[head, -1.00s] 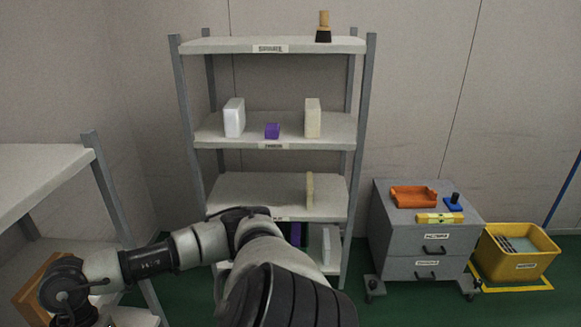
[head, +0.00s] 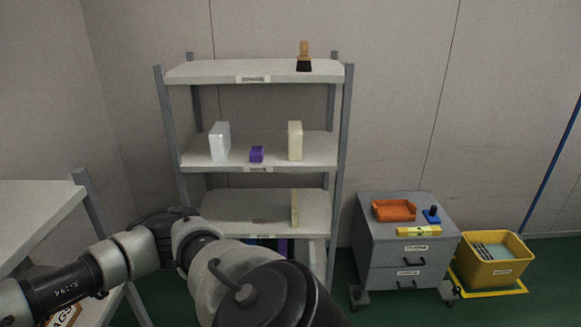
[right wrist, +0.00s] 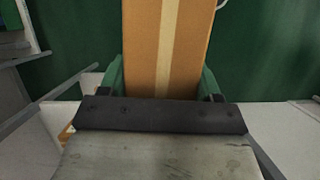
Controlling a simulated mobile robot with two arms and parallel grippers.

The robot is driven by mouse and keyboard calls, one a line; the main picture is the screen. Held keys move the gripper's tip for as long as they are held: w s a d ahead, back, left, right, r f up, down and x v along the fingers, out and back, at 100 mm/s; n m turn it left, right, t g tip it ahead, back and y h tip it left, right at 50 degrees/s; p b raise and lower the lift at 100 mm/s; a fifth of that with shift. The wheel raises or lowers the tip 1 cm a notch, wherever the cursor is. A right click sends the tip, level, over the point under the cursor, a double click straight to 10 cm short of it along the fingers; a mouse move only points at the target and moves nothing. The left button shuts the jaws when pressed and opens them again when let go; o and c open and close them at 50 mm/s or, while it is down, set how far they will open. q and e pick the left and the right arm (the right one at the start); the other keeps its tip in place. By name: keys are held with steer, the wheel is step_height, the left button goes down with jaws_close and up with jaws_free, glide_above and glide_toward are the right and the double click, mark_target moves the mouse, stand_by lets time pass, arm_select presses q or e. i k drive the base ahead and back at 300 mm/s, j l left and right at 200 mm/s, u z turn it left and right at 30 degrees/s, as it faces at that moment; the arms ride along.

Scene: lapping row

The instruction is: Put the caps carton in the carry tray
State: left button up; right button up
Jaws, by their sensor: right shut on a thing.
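In the right wrist view a brown cardboard carton (right wrist: 168,45) with a paler tape strip down its middle fills the top centre. Its printed name does not show. My right gripper (right wrist: 162,82) is shut on it, with a green finger at each side. In the head view the arm runs out at the left edge, so this gripper and its carton are out of frame there. An orange open tray (head: 394,213) lies on the grey drawer cabinet; I cannot tell if it is the carry tray. My left gripper is not in view.
A tan box lettered "AGS" (head: 66,316) shows partly at the left shelf (head: 40,215). A tall rack (head: 255,205) holds boxes and a brush. A yellow tub (head: 492,270) stands right on green floor.

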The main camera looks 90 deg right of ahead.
mark_target(395, 217)
steer(key=l+z, duration=0.2)
steer(key=z, duration=0.2)
steer(key=l+z, duration=0.2)
steer(key=z, duration=0.25)
steer(key=l+z, duration=0.2)
steer(key=z, duration=0.2)
steer(key=l+z, duration=0.2)
steer(key=z, duration=0.2)
steer(key=i+l+z, duration=0.15)
steer(key=l, duration=0.45)
steer(key=i+l+z, duration=0.15)
steer(key=i+l, duration=0.15)
steer(key=l, duration=0.25)
steer(key=i+l+z, duration=0.15)
steer(key=i+l, duration=0.15)
steer(key=l, duration=0.25)
steer(key=i+l+z, duration=0.1)
steer(key=i+l, duration=0.2)
steer(key=l, duration=0.2)
steer(key=i+l+z, duration=0.15)
steer(key=i+l, duration=0.15)
steer(key=l, duration=0.15)
